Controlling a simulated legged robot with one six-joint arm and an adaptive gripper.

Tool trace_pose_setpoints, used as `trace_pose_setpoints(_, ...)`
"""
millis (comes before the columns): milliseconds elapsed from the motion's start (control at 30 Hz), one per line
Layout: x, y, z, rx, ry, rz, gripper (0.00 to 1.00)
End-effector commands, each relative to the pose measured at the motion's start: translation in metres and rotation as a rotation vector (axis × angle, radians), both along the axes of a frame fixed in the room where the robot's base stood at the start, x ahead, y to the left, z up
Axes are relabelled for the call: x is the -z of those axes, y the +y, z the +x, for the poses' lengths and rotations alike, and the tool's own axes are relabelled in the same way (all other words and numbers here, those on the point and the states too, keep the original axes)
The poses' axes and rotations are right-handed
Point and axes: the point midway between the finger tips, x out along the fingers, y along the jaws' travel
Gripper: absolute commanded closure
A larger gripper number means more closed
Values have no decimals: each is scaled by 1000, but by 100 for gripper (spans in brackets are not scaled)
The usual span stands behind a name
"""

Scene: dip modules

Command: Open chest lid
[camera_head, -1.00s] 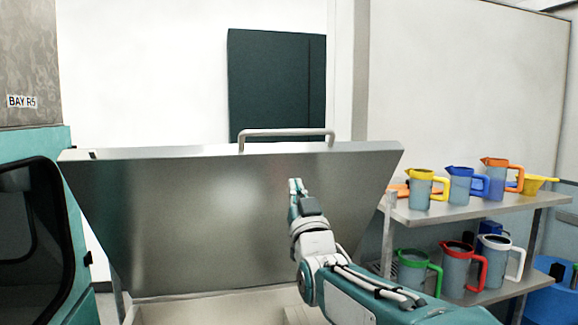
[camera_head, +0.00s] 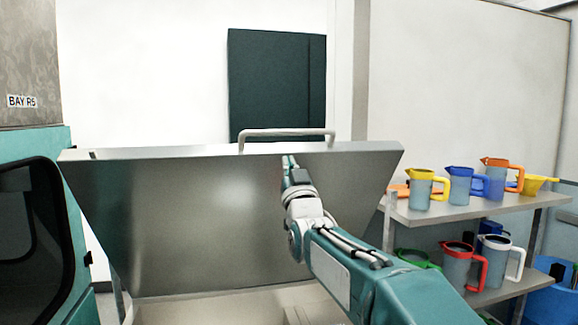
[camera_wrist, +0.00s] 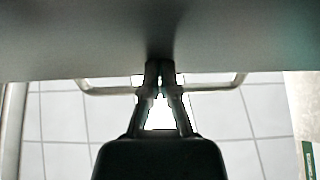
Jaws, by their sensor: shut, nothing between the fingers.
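The chest lid (camera_head: 200,220) is a grey metal panel that stands raised and tilted up, with its inner face toward me in the head view. A bar handle (camera_head: 287,132) is on its top edge. My gripper (camera_head: 288,162) is in front of the inner face, just below the top edge and under the handle. In the wrist view the gripper (camera_wrist: 160,66) is shut and empty, its fingertips close to the lid (camera_wrist: 70,45); I cannot tell whether they touch. The handle (camera_wrist: 105,88) shows beyond the lid's edge there. The chest's open inside (camera_head: 230,308) is at the bottom of the head view.
A two-tier shelf (camera_head: 470,208) with several coloured-handled jugs stands on the right, near my arm. A teal machine with a dark window (camera_head: 30,230) stands on the left. A dark panel (camera_head: 275,85) is on the wall behind the lid.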

Motion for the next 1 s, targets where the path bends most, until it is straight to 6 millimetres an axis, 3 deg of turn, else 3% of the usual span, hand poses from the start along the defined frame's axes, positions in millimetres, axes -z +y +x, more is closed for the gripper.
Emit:
trace_pose_setpoints(600,-34,17,60,1,111,-33,100)
trace_pose_setpoints(1000,-38,19,64,0,126,-36,100)
